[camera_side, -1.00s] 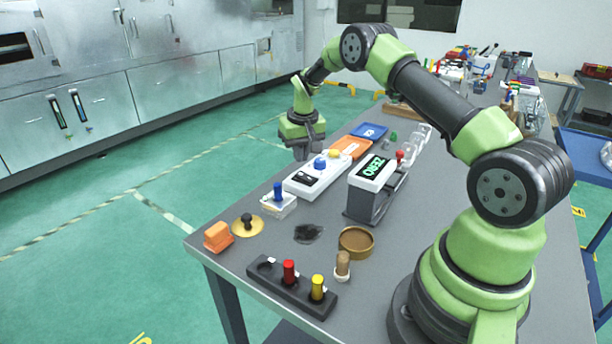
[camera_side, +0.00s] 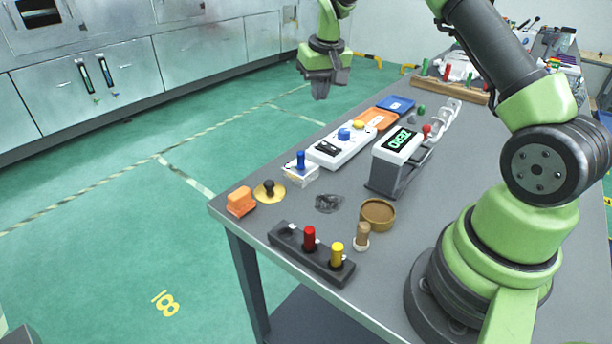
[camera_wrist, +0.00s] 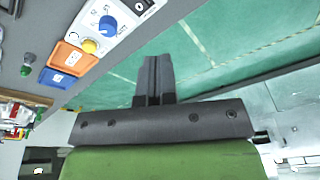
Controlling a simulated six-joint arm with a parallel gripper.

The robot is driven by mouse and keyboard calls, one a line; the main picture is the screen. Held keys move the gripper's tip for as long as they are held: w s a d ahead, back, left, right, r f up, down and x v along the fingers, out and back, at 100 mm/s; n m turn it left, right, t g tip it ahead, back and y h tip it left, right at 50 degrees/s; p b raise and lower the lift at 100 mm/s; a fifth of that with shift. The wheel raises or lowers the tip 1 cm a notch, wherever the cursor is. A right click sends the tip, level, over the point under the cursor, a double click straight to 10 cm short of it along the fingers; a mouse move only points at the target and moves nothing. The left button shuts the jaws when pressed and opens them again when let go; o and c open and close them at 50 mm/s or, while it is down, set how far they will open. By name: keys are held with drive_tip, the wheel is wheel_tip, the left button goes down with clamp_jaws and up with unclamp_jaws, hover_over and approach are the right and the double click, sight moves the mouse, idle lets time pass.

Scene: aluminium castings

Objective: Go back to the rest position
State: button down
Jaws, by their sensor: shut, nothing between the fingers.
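My gripper (camera_side: 320,93) hangs in the air past the far left edge of the grey table (camera_side: 425,235), pointing down. Its fingers are shut with nothing between them. In the wrist view the two dark fingers (camera_wrist: 155,60) lie together, with green floor behind them. The gripper is apart from everything on the table. The top of my arm is cut off by the upper edge of the side view.
Below the gripper's height stand a white panel (camera_side: 339,149) with a blue knob, an orange tray (camera_side: 376,120), a blue tray (camera_side: 396,104) and a ZERO display box (camera_side: 398,143). A dark peg holder (camera_side: 318,262) with red and yellow pegs stands at the front.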

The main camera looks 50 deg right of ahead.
drive_tip(key=s+a+r+t, duration=0.3)
drive_tip(key=s+a+r, duration=0.7)
drive_tip(key=a+r, duration=0.3)
drive_tip(key=s+a+n+t+y, duration=0.1)
drive_tip(key=s+a, duration=0.2)
drive_tip(key=s, duration=0.4)
drive_tip(key=s+a+r+t+y, duration=0.1)
drive_tip(key=s+a, duration=0.2)
drive_tip(key=s, duration=0.5)
drive_tip(key=shift+s+r+n+y, duration=0.25)
drive_tip(key=shift+s+n+y, duration=0.05)
drive_tip(key=shift+n+y, duration=0.1)
drive_tip(key=shift+w, duration=0.1)
